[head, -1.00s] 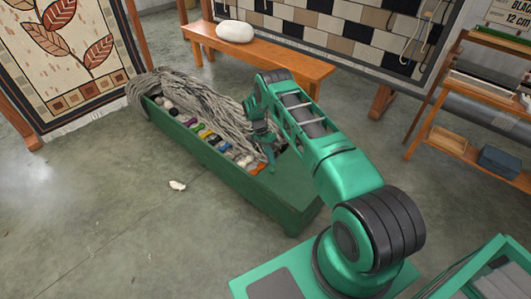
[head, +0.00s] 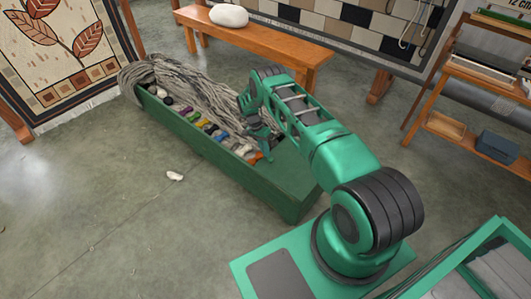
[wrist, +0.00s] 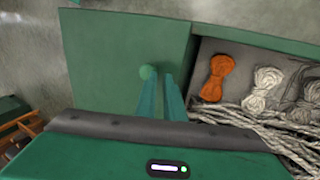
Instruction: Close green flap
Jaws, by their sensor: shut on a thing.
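The green flap (head: 292,178) lies flat over the near right end of the long green box (head: 205,158). In the wrist view the flap (wrist: 110,50) fills the upper left and carries a round green knob (wrist: 148,72). My gripper (head: 267,156) reaches down to the flap, close to its edge by the orange skein. In the wrist view the two fingers (wrist: 160,85) are at the knob and shut on it, though the contact is partly hidden. The rest of the box is uncovered, showing an orange skein (wrist: 217,77) and a white skein (wrist: 262,88).
Loose grey yarn (head: 200,75) drapes along the box's far side. A wooden bench (head: 255,45) with a white bundle (head: 229,15) stands behind. Shelves (head: 465,100) stand at the right. The floor left of the box is mostly clear, with one white scrap (head: 174,176).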

